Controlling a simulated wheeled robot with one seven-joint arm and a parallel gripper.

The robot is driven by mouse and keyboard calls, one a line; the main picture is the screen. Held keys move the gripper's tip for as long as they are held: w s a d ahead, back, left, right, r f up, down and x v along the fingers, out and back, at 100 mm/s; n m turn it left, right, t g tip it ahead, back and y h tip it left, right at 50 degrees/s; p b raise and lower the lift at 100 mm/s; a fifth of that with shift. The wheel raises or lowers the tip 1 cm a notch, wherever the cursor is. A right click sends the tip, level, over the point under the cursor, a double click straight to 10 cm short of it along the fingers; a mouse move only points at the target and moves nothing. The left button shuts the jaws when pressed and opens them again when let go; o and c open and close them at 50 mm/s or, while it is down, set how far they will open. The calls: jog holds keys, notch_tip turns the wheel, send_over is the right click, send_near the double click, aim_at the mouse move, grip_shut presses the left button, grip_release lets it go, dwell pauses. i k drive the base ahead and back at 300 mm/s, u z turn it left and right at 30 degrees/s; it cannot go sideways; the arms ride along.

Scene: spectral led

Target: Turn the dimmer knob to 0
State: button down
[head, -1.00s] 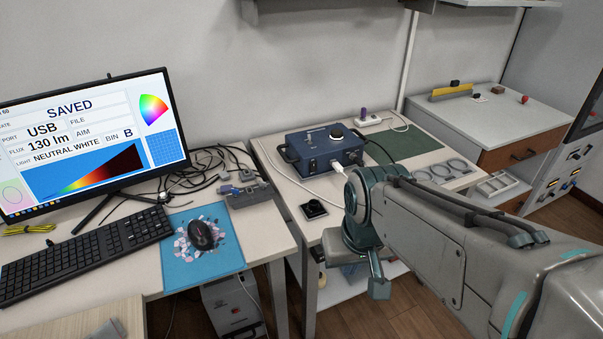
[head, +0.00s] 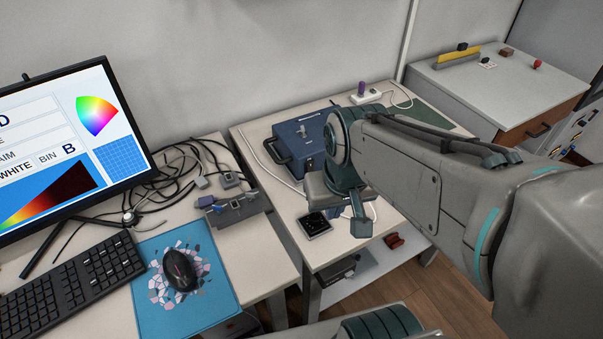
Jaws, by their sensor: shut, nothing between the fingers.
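A small black square unit with a round dial (head: 314,224) lies on the front of the right-hand white table. A blue instrument box (head: 292,148) stands behind it, its right part hidden by my arm. The round knob on the box's top is hidden now. I cannot tell which of these is the dimmer knob. My gripper (head: 361,228) points down just right of the black unit, apart from it in the picture. It is shut and empty, seen partly from behind.
A monitor (head: 60,150), keyboard (head: 75,278), blue mouse mat (head: 150,283) and mouse (head: 180,270) fill the left desk. Cables and a grey fixture (head: 236,208) lie at its right edge. A power strip (head: 365,96) sits behind the box.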

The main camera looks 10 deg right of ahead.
aim_at(315, 219)
jog(key=u, duration=0.95)
jog(key=k, duration=1.4)
jog(key=z, duration=0.5)
jog(key=i, duration=1)
jog(key=u, duration=0.05)
